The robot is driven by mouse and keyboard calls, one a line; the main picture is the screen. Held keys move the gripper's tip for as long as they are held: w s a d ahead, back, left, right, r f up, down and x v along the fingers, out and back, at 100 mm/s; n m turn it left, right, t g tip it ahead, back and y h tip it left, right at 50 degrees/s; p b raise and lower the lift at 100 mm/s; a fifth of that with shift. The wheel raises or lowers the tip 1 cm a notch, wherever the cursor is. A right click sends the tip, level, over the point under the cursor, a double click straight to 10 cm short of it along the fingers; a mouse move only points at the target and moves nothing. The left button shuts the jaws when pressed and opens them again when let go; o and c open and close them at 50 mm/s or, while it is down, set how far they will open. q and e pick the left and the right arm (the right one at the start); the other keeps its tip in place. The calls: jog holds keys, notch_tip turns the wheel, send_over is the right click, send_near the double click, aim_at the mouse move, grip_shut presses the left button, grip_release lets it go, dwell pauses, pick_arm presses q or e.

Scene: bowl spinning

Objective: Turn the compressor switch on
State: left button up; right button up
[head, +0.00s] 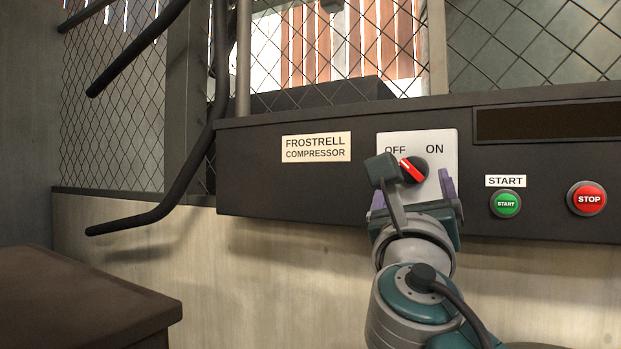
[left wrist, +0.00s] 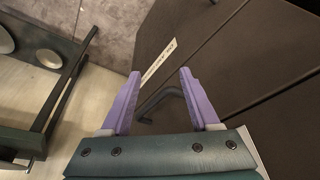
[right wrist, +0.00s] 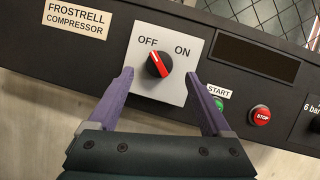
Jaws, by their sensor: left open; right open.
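The compressor switch (head: 413,169) is a black round knob with a red and white pointer on a light plate (head: 440,150) marked OFF and ON. Its pointer slants up and left, toward OFF. It also shows in the right wrist view (right wrist: 159,65). My right gripper (head: 416,178) is open in front of the knob, one finger on each side. In the right wrist view the knob appears between the fingertips, with no clear contact. My left gripper (left wrist: 160,72) is open and empty in its wrist view, away from the switch; the head view does not show it.
Right of the switch are a green START button (head: 505,203) and a red STOP button (head: 587,198). A FROSTRELL COMPRESSOR label (head: 316,147) is on the left. Dark curved bars (head: 150,215) stick out at left, near a brown surface (head: 85,295). Wire mesh stands behind.

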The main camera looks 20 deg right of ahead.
aim_at(413, 175)
jog(key=shift+x, duration=2.25)
